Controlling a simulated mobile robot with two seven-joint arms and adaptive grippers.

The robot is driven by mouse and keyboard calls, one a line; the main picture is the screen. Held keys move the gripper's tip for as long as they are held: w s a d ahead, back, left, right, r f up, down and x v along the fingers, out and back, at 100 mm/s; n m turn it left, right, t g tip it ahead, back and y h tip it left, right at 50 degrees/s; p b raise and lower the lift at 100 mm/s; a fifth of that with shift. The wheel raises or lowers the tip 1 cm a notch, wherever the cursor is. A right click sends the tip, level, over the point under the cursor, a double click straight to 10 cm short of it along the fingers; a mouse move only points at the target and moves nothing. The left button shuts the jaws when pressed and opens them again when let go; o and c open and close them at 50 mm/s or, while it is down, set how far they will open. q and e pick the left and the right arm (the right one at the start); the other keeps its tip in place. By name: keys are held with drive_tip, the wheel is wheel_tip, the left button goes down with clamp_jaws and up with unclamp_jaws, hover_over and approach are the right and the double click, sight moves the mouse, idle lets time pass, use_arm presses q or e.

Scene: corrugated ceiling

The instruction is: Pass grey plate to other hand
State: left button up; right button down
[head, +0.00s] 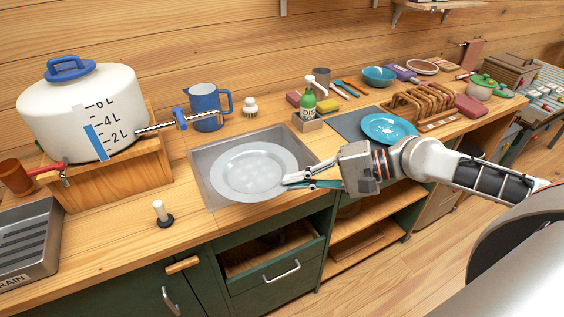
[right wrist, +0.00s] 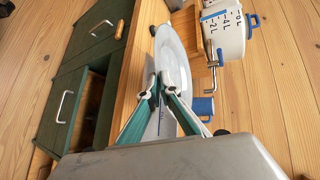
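The grey plate (head: 250,172) is round and pale, with a wide rim, and lies over the grey sink basin (head: 205,190) in the head view. My right gripper (head: 287,181) reaches in from the right, with its fingertips at the plate's right rim. In the right wrist view the plate (right wrist: 172,50) stretches out from between the fingertips (right wrist: 160,82), seen at a steep slant. The fingers look closed on its rim. Whether the plate touches the basin is hard to tell. My left gripper shows in neither view.
A white water tank (head: 80,112) on a wooden stand and a blue jug (head: 205,108) are left of and behind the sink. A green soap bottle (head: 308,103) stands behind it. A blue plate (head: 388,128) and a wooden rack (head: 425,105) are to the right. Counter in front is mostly clear.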

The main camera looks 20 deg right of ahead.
drive_tip(key=w+a+r+n+g+y, duration=0.1)
drive_tip(key=a+r+n+g, duration=0.2)
drive_tip(key=a, duration=0.7)
drive_tip(key=w+a+r+n+g+y, duration=0.1)
drive_tip(key=a+r+n+g, duration=0.3)
drive_tip(key=a, duration=0.6)
drive_tip(key=shift+w+r+n+g, duration=0.3)
drive_tip(key=shift+w+n+g, duration=0.1)
drive_tip(key=shift+g, duration=0.5)
